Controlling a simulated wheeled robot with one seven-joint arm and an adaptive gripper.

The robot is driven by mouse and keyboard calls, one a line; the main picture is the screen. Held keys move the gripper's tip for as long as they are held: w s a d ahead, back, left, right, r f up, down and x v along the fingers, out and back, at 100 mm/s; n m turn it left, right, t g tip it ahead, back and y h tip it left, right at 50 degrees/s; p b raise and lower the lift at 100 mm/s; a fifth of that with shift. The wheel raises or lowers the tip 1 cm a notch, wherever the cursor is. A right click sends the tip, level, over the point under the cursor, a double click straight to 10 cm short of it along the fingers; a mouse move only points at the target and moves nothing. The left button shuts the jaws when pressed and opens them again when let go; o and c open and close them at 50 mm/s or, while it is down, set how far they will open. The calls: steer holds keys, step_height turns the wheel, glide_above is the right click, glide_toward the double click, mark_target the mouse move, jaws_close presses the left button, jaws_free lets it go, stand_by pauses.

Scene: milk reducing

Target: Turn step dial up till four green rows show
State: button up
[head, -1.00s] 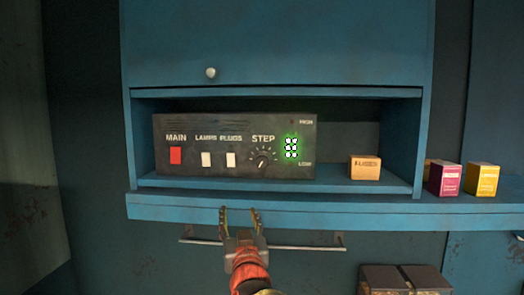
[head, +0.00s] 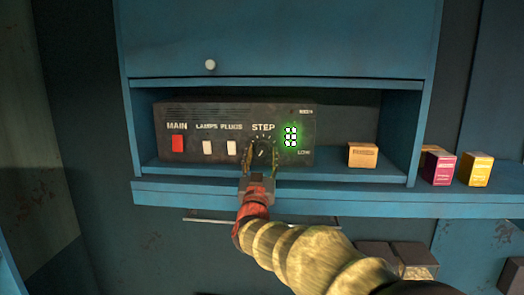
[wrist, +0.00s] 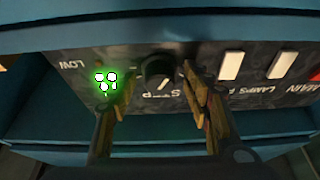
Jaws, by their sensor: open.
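The dark control box (head: 190,112) sits in the blue shelf bay. Its STEP dial (head: 262,150) is a round black knob with a pale pointer line, and it also shows in the wrist view (wrist: 157,71). My gripper (head: 261,147) is open, with one finger on each side of the dial; contact is not clear. In the wrist view my gripper (wrist: 160,82) straddles the knob, with a little space showing at the sides. The green-lit display (head: 291,136) right of the dial shows about three rows. In the wrist view one finger stands beside the display (wrist: 105,80).
Left of the dial are a red MAIN switch (head: 177,143) and two white switches (head: 207,147). A small tan box (head: 362,155) stands in the bay at right. Purple (head: 440,169) and yellow (head: 476,169) boxes stand outside it. The shelf edge (head: 300,198) runs below.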

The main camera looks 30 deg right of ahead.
steer(key=shift+w+d, duration=0.2)
steer(key=shift+c, duration=0.6)
steer(key=shift+r, duration=0.1)
steer(key=c, duration=1)
